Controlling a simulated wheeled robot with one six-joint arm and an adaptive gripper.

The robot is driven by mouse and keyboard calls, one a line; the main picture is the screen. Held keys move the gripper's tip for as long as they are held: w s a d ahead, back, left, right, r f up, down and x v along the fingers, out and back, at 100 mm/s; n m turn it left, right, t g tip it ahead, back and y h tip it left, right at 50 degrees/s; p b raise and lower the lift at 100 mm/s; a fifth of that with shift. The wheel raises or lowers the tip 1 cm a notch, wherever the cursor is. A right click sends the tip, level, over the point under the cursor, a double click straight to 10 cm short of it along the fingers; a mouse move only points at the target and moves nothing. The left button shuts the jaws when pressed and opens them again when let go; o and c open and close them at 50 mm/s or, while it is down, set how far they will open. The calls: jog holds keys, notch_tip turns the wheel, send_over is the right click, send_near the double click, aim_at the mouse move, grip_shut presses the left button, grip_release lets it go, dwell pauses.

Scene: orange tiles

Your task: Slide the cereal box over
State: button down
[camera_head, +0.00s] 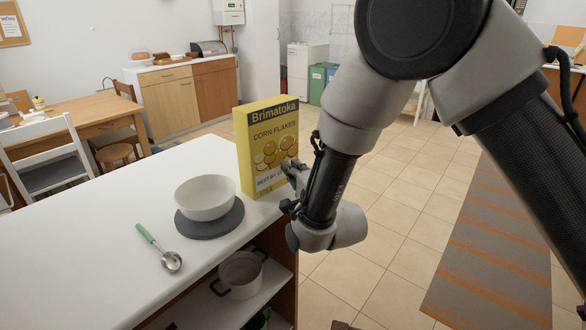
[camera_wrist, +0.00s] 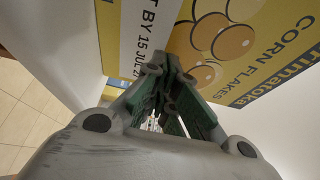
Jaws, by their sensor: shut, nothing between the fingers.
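A yellow cereal box (camera_head: 266,150) with a blue label and "Corn Flakes" on it stands upright at the far right end of the white counter. It fills much of the upper part of the wrist view (camera_wrist: 210,50). My gripper (camera_head: 289,172) is beside the lower right part of the box's printed front, with its fingers close to that face. In the wrist view my gripper (camera_wrist: 165,75) is shut, with nothing between its green-padded fingers. I cannot tell whether the fingertips touch the box.
A white bowl (camera_head: 206,196) sits on a round grey mat (camera_head: 228,225) left of the box. A pot (camera_head: 240,274) stands on the shelf below. The counter's right edge drops to the tiled floor (camera_head: 350,275).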

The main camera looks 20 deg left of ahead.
aim_at(258, 161)
jog(key=shift+a, duration=0.1)
jog(key=a, duration=1)
jog(key=shift+w+a, duration=0.1)
jog(key=shift+w, duration=0.25)
